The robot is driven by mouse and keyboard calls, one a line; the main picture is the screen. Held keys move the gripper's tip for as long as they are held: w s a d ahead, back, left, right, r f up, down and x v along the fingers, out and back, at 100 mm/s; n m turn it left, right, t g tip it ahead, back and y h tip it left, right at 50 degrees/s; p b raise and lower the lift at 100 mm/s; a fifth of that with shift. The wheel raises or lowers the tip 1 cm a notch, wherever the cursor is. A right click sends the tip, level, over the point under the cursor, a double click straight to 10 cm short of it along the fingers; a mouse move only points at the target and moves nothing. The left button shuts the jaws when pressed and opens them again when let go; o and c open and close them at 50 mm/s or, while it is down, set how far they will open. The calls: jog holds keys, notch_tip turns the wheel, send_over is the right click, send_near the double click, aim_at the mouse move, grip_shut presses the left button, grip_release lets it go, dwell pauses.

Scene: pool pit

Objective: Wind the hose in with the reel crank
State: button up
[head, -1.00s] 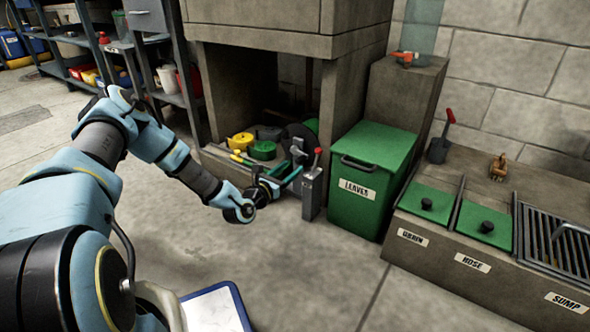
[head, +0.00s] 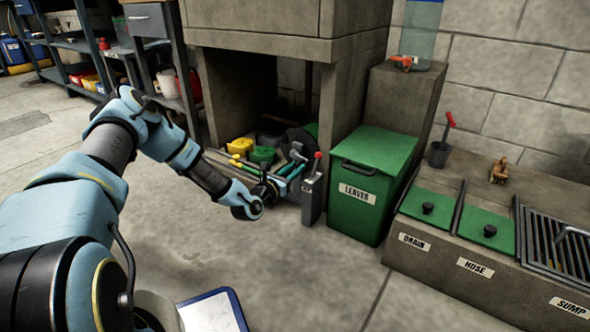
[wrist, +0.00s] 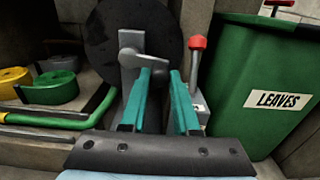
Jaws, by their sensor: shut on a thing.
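The hose reel shows as a dark round disc (wrist: 112,35) in the wrist view, inside the concrete recess; it also shows in the head view (head: 301,138). A grey metal crank (wrist: 136,57) sits in front of the disc, its arm reaching right to my fingertips. My gripper (wrist: 165,72), with teal fingers, is shut on the crank's outer end; the fingers hide most of the handle. In the head view my gripper (head: 294,172) reaches low into the recess opening. I cannot make out the hose itself on the reel.
A grey post with a red-knobbed lever (head: 312,190) stands close right of my gripper, beside the green LEAVES bin (head: 370,190). Yellow (wrist: 12,82) and green coiled items (wrist: 55,88) lie left of the reel.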

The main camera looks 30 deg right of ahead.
grip_shut()
jog(key=shift+f, duration=0.15)
jog(key=w+a+m+p, duration=0.2)
jog(key=w+m, duration=0.2)
jog(key=m, duration=1.1)
jog(key=w+a+m+p, duration=0.2)
jog(key=w+m, duration=0.1)
jog(key=m, duration=1.1)
jog(key=shift+w+a+f+m, duration=0.2)
jog(key=shift+w+f+m, duration=0.2)
